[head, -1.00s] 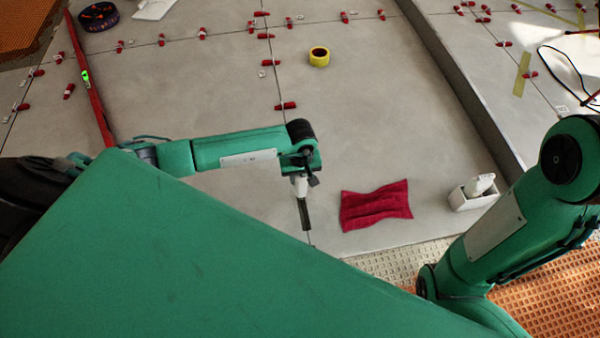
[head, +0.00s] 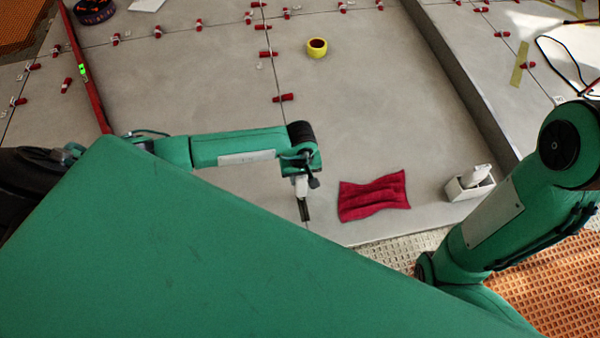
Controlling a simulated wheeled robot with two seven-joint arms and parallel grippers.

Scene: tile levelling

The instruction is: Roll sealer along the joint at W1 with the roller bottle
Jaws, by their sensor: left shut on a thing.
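My left gripper (head: 304,210) points down over the front end of the long dark joint (head: 280,130) between the two large grey tiles. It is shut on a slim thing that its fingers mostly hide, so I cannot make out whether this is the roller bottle. I cannot tell whether the thing touches the floor. A white bottle-like thing (head: 477,175) leans in a small white open box (head: 462,191) at the right. No W1 mark is readable. My right arm comes in at the right, but its gripper is out of view.
A crumpled red cloth (head: 374,196) lies just right of my left gripper. A yellow tape roll (head: 317,47) and red levelling clips (head: 283,98) lie farther back. A red level (head: 88,80) lies at the left. A raised edge (head: 455,75) runs along the right.

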